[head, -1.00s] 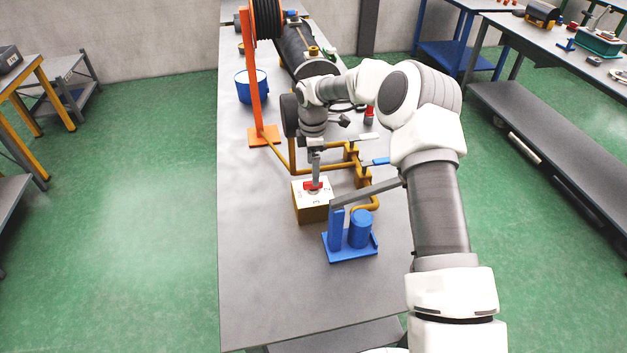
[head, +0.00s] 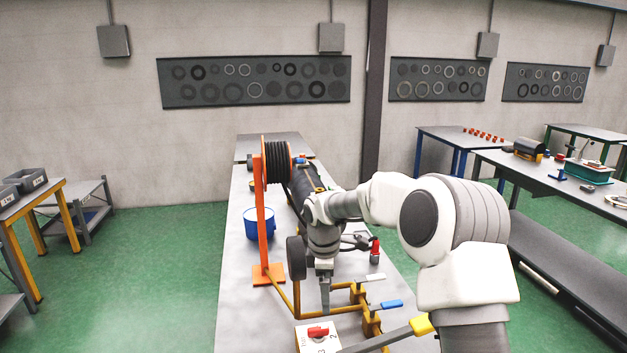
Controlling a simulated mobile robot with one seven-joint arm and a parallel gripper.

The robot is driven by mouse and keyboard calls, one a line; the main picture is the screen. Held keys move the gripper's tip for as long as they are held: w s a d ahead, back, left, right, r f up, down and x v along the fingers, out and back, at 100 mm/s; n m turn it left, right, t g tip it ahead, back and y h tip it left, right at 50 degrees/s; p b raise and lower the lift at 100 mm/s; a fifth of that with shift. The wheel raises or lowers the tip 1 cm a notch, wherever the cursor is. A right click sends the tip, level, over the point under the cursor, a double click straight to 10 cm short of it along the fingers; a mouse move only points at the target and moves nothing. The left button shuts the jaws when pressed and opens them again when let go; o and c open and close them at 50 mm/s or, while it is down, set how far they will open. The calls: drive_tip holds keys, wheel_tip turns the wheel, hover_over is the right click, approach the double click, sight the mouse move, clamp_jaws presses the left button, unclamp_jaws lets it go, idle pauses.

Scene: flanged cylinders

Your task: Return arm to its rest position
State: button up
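My white and grey arm reaches in from the lower right over the long grey table (head: 235,322). My gripper (head: 325,306) points down at the end of the wrist, above and just behind the white-topped box (head: 312,343) with a red knob (head: 318,331). The fingers look narrow and close together, but I cannot tell whether they are open or shut. A gap seems to show between the fingertips and the red knob. The lower part of the box is cut off by the picture's bottom edge.
Yellow pipework with a blue-handled valve (head: 386,305) stands right of my gripper. An orange stand (head: 261,215) carries a black hose reel (head: 277,161). A blue bucket (head: 258,222) stands behind it. A yellow-tipped lever (head: 421,325) lies close under my arm.

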drive_tip(key=s+d+r+m+t+b, duration=0.1)
drive_tip(key=s+d+r+m, duration=0.25)
drive_tip(key=s+r, duration=0.4)
drive_tip(key=s+d+r+m+t, duration=0.1)
drive_tip(key=s+d+r+m, duration=0.25)
drive_tip(key=s+r, duration=0.4)
drive_tip(key=s+d+m+t+b, duration=0.1)
drive_tip(key=s+d+m+t, duration=0.1)
drive_tip(key=s+m, duration=0.8)
drive_tip(key=s+d, duration=0.1)
drive_tip(key=s, duration=0.8)
drive_tip(key=shift+s+d+f+t+y, duration=0.3)
drive_tip(key=shift+d+f, duration=0.1)
drive_tip(key=shift+d, duration=0.1)
